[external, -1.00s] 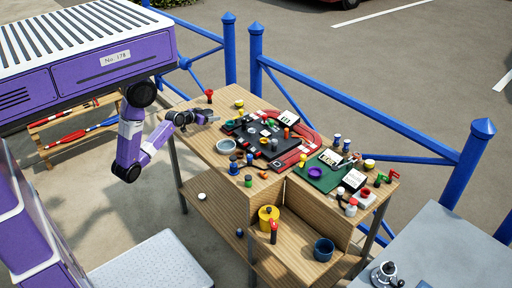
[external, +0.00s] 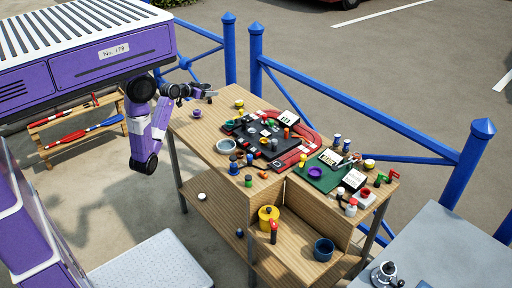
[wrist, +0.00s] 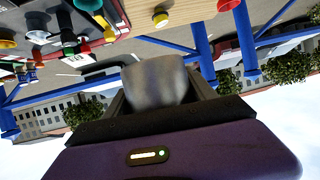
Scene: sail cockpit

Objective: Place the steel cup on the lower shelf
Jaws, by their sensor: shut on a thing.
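My gripper (external: 207,90) is raised above the back left end of the wooden workbench (external: 185,128). In the wrist view it is shut on a grey, blurred steel cup (wrist: 155,80), which sits between the fingers. In the external view the cup is too small to make out clearly at the gripper. The lower shelf (external: 210,222) is the wooden board beneath the bench top, well below my gripper.
The shelf holds a yellow pot (external: 268,214), a red-topped item (external: 273,232), a blue cup (external: 323,249) and a white item (external: 202,196). Its left middle is mostly clear. A purple cup (external: 197,113) and many small items crowd the top. Blue railings (external: 257,70) stand behind.

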